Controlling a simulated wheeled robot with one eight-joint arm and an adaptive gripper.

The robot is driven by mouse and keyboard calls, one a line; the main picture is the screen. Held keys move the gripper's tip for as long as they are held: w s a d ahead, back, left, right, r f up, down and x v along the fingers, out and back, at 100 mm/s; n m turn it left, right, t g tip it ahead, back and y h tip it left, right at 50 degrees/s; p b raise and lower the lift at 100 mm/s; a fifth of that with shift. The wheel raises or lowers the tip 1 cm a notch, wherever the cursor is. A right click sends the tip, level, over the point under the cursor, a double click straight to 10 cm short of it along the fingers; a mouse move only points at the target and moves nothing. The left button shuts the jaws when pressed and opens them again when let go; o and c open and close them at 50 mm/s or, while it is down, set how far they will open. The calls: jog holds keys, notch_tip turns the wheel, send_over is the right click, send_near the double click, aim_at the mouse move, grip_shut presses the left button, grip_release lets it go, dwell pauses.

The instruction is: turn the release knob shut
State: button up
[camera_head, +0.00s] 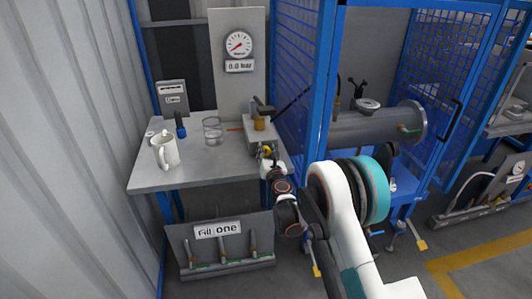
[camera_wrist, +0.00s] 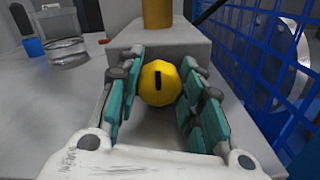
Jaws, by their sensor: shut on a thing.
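The release knob (camera_wrist: 160,83) is yellow with a black slot mark that stands about upright in the wrist view. It sits on the front face of a grey block (camera_wrist: 150,40), and in the head view the knob (camera_head: 267,152) is partly hidden by my arm. My gripper (camera_wrist: 162,90) has its teal-padded fingers on the left and right sides of the knob, shut on it. In the head view my gripper (camera_head: 268,163) is at the table's right front edge. A gauge (camera_head: 238,44) behind the table has a red needle, and the display below reads 0.0 bar.
A blue mesh guard (camera_wrist: 262,50) stands close to the right. A "Fill one" rack (camera_head: 225,251) stands below the table.

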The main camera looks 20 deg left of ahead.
jog(key=o, duration=1.1)
jog(key=shift+c, duration=0.2)
jog(key=v, duration=1.2)
jog(key=shift+a, duration=0.1)
